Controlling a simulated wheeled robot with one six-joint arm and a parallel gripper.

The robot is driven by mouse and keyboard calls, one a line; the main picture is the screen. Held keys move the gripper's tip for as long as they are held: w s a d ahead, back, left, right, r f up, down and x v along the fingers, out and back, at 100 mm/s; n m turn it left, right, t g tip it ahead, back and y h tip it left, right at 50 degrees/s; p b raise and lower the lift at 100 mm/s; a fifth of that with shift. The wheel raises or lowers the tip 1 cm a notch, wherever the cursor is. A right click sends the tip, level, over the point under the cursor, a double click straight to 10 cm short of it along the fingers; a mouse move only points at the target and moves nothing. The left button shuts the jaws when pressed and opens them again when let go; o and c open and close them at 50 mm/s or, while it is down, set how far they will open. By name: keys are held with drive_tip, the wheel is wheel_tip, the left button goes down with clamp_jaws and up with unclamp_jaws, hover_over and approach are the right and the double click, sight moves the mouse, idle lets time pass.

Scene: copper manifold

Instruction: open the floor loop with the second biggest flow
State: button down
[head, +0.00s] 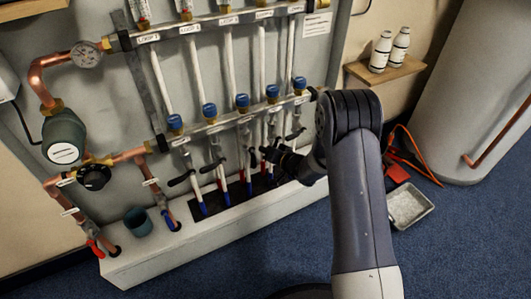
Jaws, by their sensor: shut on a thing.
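The lower bar (225,124) has blue-capped valves (242,101) in a row. Black levers hang below it, including the leftmost lever (182,178) and the second lever (213,166). The rightmost lever (296,133) is tilted. My gripper (265,151) is shut on a black lever around the third or fourth loop; my gripper and wrist hide most of it.
A blue-grey cup (138,222) stands on the white ledge (215,232). A shelf with bottles (384,70), a tank (470,90) and a tray (409,205) are at right.

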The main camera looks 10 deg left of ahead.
drive_tip(key=shift+w+d+f+n+h+b, duration=0.3)
drive_tip(key=shift+d+n+h+b, duration=0.1)
drive_tip(key=shift+n+b, duration=0.3)
drive_tip(key=shift+t, duration=0.3)
drive_tip(key=c, duration=1.3)
unclamp_jaws()
drive_tip(key=shift+c, duration=0.2)
drive_tip(key=p+v, duration=0.3)
drive_tip(key=v, duration=0.8)
drive_tip(key=shift+w, duration=0.15)
